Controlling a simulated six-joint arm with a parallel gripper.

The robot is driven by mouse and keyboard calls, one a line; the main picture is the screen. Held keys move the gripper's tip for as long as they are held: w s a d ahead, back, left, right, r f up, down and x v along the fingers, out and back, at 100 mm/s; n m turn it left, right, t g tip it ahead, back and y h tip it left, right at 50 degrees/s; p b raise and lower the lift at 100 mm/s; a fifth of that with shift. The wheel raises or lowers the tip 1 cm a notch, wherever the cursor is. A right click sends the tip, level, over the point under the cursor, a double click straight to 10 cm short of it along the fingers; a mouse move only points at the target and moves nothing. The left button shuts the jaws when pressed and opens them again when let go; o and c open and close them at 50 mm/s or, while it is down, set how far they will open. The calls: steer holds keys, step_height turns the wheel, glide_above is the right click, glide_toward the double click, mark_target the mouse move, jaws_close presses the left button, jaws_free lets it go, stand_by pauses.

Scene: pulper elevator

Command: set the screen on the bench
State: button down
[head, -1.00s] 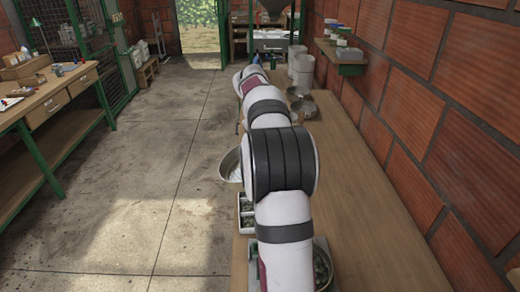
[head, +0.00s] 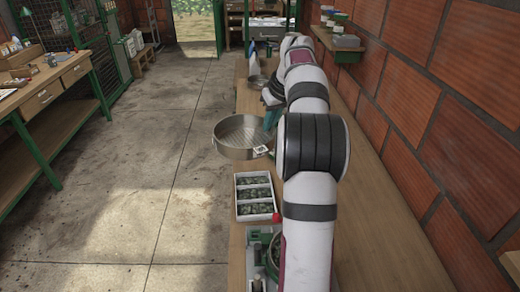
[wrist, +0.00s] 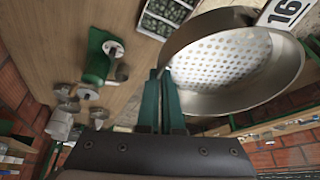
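The screen (head: 240,139) is a round metal pan with a perforated bottom and a tag marked 16. In the head view it is beside my gripper (head: 271,118) and partly past the bench's left edge. In the wrist view the screen (wrist: 235,60) is at upper right, seen into its perforated inside. My gripper's green fingers (wrist: 161,78) are close together at its near rim and look shut on it. The wooden bench (head: 375,225) runs along the brick wall. Contact between screen and bench cannot be told.
A white tray (head: 254,186) with several compartments of dark beans is on the bench in front of the screen. A red ball (head: 277,217) and a green device (head: 262,252) are nearer. A wall shelf (head: 345,46) hangs at right. The right of the bench is clear.

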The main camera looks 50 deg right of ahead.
steer(key=s+d+f+m+g+h, duration=0.2)
steer(key=s+d+f+m, duration=0.5)
steer(key=s, duration=0.4)
steer(key=s+d+f+m+g+h, duration=0.1)
steer(key=s+d+f+m+g, duration=0.1)
steer(key=s+d+f+m, duration=0.6)
steer(key=shift+n, duration=0.5)
steer(key=w+f, duration=0.2)
steer(key=f, duration=0.1)
steer(key=w+a+f, duration=0.1)
steer(key=w+f, duration=0.1)
steer(key=w+a+f, duration=0.1)
steer(key=w+f, duration=0.1)
steer(key=f, duration=0.1)
steer(key=shift+w+f, duration=0.35)
steer(key=shift+w, duration=0.05)
steer(key=shift+w+f, duration=0.15)
steer(key=shift+f, duration=0.95)
steer(key=shift+w+f, duration=0.15)
steer(key=shift+f, duration=0.9)
steer(key=shift+f, duration=0.1)
steer(key=c, duration=1.1)
jaws_free()
